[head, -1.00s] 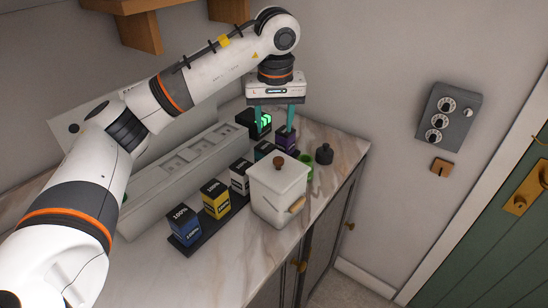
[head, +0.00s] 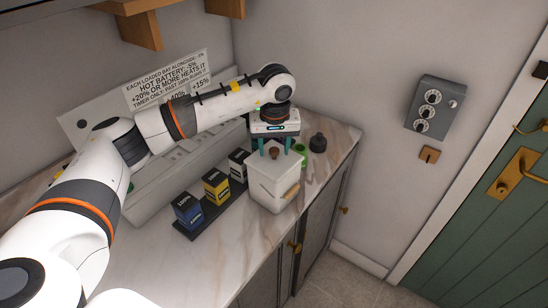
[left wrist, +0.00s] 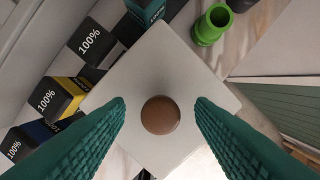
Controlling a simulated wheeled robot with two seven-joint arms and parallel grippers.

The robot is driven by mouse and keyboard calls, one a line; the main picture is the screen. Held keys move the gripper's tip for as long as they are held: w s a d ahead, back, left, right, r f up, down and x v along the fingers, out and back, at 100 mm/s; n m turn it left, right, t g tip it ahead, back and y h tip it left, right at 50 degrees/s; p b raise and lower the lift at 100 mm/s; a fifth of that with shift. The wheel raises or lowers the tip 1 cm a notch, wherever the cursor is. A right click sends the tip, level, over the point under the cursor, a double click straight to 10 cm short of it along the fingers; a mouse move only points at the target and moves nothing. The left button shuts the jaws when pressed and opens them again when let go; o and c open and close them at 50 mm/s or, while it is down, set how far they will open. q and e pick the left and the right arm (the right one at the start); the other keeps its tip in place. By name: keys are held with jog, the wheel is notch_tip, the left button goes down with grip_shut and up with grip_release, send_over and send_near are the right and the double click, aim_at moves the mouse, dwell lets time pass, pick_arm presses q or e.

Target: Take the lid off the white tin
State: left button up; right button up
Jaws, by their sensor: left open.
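The white tin (head: 271,188) stands on the marble counter, upright, with a wooden scoop or handle on its right side. Its square white lid (head: 280,168) sits on top with a round brown knob (head: 274,153). My left gripper (head: 275,150) is open and points down at the lid. In the left wrist view the knob (left wrist: 161,115) lies between the two teal fingers (left wrist: 160,120), with a gap on each side. The lid (left wrist: 165,60) fills the middle of that view and hides the tin body. My right gripper is not in view.
Blue (head: 188,212), yellow (head: 216,187) and white (head: 238,165) batteries stand on a dark strip left of the tin. A green cup-like thing (left wrist: 211,24) and a dark weight (head: 318,142) stand behind it. The counter's front is clear.

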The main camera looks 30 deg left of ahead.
pick_arm(q)
jog(key=shift+c, duration=2)
grip_shut()
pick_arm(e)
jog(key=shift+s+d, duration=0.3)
pick_arm(q)
jog(key=shift+r, duration=0.1)
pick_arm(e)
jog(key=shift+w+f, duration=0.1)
